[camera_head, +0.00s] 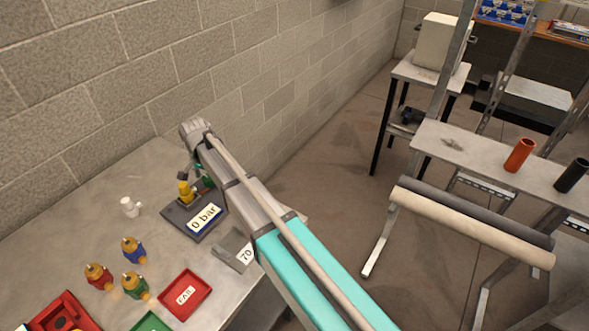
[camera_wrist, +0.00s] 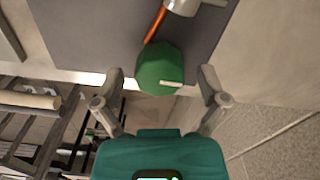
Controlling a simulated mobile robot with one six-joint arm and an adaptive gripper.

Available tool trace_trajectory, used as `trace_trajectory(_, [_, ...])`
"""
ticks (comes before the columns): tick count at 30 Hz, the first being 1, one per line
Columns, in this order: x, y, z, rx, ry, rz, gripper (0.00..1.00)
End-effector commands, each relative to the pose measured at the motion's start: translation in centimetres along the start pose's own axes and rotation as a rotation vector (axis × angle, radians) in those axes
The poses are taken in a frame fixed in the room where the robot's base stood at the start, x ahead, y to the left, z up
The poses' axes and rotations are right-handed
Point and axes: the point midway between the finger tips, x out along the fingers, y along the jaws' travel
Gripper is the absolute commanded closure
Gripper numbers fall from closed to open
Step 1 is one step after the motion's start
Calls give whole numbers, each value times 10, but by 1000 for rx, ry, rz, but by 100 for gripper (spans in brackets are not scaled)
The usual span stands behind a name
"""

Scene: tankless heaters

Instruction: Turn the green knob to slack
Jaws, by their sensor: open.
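The green knob (camera_wrist: 160,66) is in the middle of the wrist view, with a pale bar mark on its near side. My gripper (camera_wrist: 161,78) is open, with one finger on each side of the knob. Gaps show between both fingers and the knob, so it does not look gripped. An orange-red strip and a metal part show just beyond the knob. In the head view my arm mostly hides the knob, beside a yellow fitting (camera_head: 185,191) on a dark plate with a "0 bar" sign (camera_head: 205,218).
On the metal table (camera_head: 60,235), several brass-topped valves (camera_head: 133,250), a white fitting (camera_head: 130,207) and a red "FAIL" tray (camera_head: 184,295) stand left of my arm. A grey "70" block (camera_head: 233,250) is close to the arm. A block wall (camera_head: 180,65) rises behind.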

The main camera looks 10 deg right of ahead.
Motion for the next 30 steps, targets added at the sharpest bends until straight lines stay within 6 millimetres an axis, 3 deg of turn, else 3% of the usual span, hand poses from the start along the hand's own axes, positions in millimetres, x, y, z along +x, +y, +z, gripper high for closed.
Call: trace_trajectory(30, [0, 0, 0, 659, 0, 0, 8])
